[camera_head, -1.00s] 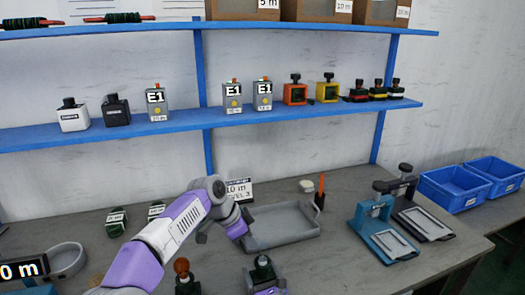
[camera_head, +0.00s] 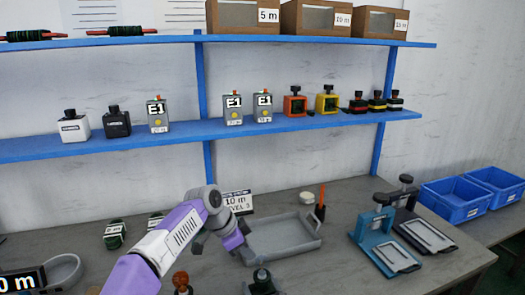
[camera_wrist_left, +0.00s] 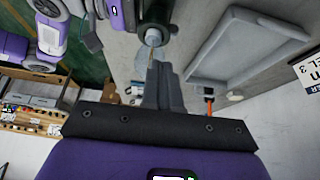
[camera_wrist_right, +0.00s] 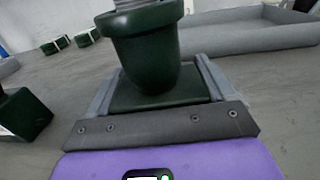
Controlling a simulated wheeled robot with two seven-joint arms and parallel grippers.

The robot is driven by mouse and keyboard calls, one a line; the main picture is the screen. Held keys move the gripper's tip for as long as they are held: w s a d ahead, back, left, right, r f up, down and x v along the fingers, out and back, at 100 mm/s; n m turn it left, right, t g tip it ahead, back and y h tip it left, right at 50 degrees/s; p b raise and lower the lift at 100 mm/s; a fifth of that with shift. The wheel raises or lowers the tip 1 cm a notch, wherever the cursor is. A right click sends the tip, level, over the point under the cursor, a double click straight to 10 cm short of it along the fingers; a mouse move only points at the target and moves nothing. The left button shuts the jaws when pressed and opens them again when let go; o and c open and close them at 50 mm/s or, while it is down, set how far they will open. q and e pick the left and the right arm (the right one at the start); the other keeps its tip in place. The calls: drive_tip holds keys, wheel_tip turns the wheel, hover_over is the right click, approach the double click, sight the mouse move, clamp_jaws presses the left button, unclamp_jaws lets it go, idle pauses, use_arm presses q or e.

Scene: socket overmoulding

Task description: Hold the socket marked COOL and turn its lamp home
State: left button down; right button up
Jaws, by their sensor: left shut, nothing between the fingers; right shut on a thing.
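My right gripper (camera_wrist_right: 155,88) is shut on a dark green socket (camera_wrist_right: 148,55), with a finger on either side of its block-like base. This socket stands at the bottom edge of the head view (camera_head: 262,284), dark on top. A grey part at its mouth is cut off in the right wrist view. My left gripper (camera_head: 243,246) is shut and empty, close to the socket. In the left wrist view its fingertips (camera_wrist_left: 158,70) point at a clear, glass-like round part (camera_wrist_left: 150,58) by the dark green socket (camera_wrist_left: 158,14). I cannot read a COOL mark.
A grey tray (camera_head: 300,247) lies just behind the socket. A brown-topped item (camera_head: 181,282) stands left of it. Blue and dark presses (camera_head: 386,243) (camera_head: 424,232) stand right. Shelves behind hold boxes and devices.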

use_arm(q)
wheel_tip(320, 180, up, 6)
drive_tip(key=shift+f, duration=0.25)
drive_tip(key=shift+s+d, duration=0.1)
drive_tip(key=shift+s+d+f, duration=0.1)
drive_tip(key=shift+s+f, duration=0.3)
drive_tip(key=shift+f, duration=0.6)
drive_tip(key=shift+s+d+f, duration=0.1)
drive_tip(key=shift+s+f, duration=0.25)
drive_tip(key=shift+f, duration=0.7)
drive_tip(key=shift+s+d+f, duration=0.1)
drive_tip(key=shift+s+f, duration=0.3)
drive_tip(key=shift+f, duration=0.6)
drive_tip(key=shift+w+d, duration=0.35)
drive_tip(key=shift+w, duration=0.05)
drive_tip(key=shift+w+a, duration=0.15)
drive_tip(key=shift+w, duration=0.1)
drive_tip(key=shift+w+a, duration=0.1)
drive_tip(key=shift+w, duration=0.35)
